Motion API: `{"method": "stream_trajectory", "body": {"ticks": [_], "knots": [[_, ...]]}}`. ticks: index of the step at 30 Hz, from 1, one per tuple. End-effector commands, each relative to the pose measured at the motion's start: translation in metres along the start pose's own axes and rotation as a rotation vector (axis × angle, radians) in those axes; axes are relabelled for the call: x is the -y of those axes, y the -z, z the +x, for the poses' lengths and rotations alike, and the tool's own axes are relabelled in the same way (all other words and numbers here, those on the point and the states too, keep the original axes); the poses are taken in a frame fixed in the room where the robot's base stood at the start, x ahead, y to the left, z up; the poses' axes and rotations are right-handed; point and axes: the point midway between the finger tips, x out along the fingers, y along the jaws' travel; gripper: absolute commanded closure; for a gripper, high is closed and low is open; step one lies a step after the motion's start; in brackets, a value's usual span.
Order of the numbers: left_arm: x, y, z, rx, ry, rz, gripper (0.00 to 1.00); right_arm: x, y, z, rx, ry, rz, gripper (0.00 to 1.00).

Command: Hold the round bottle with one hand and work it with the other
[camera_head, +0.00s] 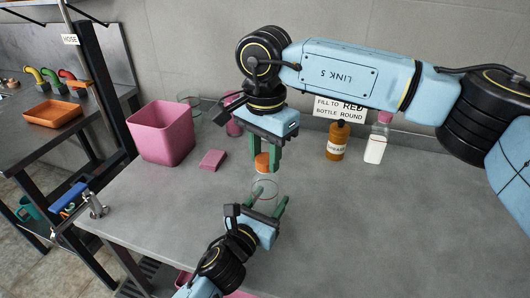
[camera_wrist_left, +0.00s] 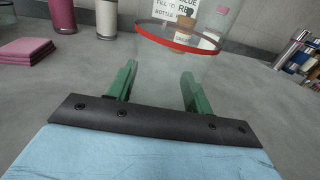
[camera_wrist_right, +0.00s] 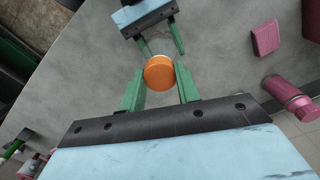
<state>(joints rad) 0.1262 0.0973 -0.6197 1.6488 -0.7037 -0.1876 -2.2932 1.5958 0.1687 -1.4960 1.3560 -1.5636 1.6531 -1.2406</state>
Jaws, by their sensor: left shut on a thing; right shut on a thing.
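The round bottle (camera_head: 264,189) is clear, with a red ring (camera_wrist_left: 180,38) around it in the left wrist view. My left gripper (camera_head: 268,196) is shut on the bottle's body from the near side, above the grey counter. An orange cap (camera_head: 262,162) sits above the bottle; it also shows in the right wrist view (camera_wrist_right: 159,73). My right gripper (camera_head: 263,166) reaches down from above and is shut on this cap. The clear walls are faint, so I cannot tell whether the cap touches the bottle's neck.
A pink bin (camera_head: 161,133) and pink sponge (camera_head: 212,160) stand left on the counter (camera_head: 370,230). A brown bottle (camera_head: 336,142), a white bottle (camera_head: 375,147) and a sign (camera_head: 340,107) are at the back. A metal tap (camera_head: 95,204) is at the left edge. The right side is clear.

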Motion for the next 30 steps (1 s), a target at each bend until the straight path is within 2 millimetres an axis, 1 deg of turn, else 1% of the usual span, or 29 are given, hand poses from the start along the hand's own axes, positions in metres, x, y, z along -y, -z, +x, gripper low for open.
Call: {"method": "stream_trajectory", "body": {"ticks": [11, 30], "knots": [[0.0, 0.001, 0.0, -0.001, 0.0, 0.0, 1.0, 0.0, 0.0, -0.001, 0.0, 0.0, 0.002, 0.95], [0.0, 0.0, 0.0, -0.001, 0.0, 0.0, 1.0, 0.0, 0.0, -0.021, -0.001, 0.001, 0.002, 0.95]]}}
